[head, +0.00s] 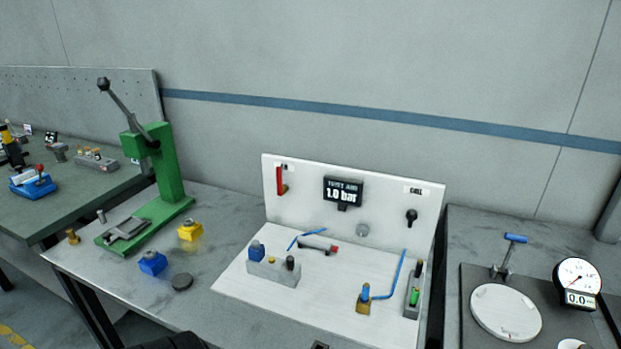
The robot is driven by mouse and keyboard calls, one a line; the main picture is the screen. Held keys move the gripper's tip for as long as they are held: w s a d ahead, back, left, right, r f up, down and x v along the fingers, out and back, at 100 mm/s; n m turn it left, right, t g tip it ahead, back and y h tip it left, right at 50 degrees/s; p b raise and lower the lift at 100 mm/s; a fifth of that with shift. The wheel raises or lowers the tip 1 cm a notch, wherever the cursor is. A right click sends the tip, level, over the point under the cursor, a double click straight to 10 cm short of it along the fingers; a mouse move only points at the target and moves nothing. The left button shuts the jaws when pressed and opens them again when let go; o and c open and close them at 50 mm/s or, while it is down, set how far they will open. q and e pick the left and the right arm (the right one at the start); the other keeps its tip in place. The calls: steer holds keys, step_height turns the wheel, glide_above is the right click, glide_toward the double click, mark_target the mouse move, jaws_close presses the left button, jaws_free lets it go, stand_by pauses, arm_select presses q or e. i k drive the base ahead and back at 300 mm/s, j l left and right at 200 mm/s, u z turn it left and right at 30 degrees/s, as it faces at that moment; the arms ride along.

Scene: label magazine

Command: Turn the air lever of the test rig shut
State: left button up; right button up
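The test rig (335,275) is a white base with an upright white back panel. The lever stands upright, along the panel. A dark display (343,191) to its right reads "TEST AIR 1.0 bar". Neither of my grippers can be made out. A dark shape cut off at the bottom edge, left of the rig, may be part of my arm.
A green hand press (168,180) with a raised lever stands left of the rig. A grey block (273,272) and blue hoses lie on the rig's base. A gauge (577,277) stands right.

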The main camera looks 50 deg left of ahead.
mark_target(282, 189)
steer(key=u, duration=1.9)
steer(key=i+j+z, duration=0.15)
steer(key=z, duration=0.35)
steer(key=j+z, duration=0.45)
steer(key=i, duration=0.05)
